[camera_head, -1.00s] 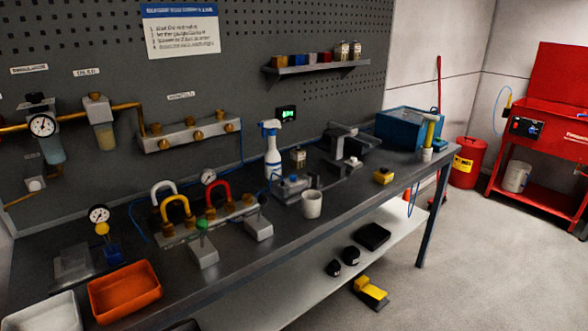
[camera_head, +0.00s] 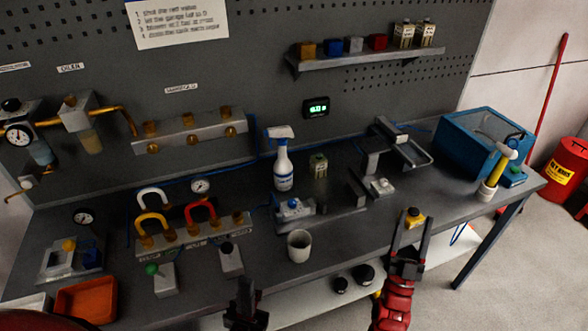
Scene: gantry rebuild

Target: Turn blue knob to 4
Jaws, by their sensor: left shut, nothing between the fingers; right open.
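A small grey device with a blue round part (camera_head: 293,203) on top stands at mid-table, left of a grey block. A blue piece (camera_head: 93,258) also sits by the gauge at the far left. I cannot tell for sure which is the blue knob, and no number marks are readable. My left gripper (camera_head: 245,287) is shut and empty at the bottom middle, in front of the table and well short of the grey device. My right gripper (camera_head: 412,222) is open at the table's front edge. A yellow block (camera_head: 413,214) shows between its fingertips; contact cannot be told.
A white cup (camera_head: 299,246) stands near the front edge, close to the grey device. A spray bottle (camera_head: 282,160) stands behind it. Coloured shackles (camera_head: 201,210) are to the left. A blue box (camera_head: 486,140) and a yellow-handled tool (camera_head: 495,166) are at the right.

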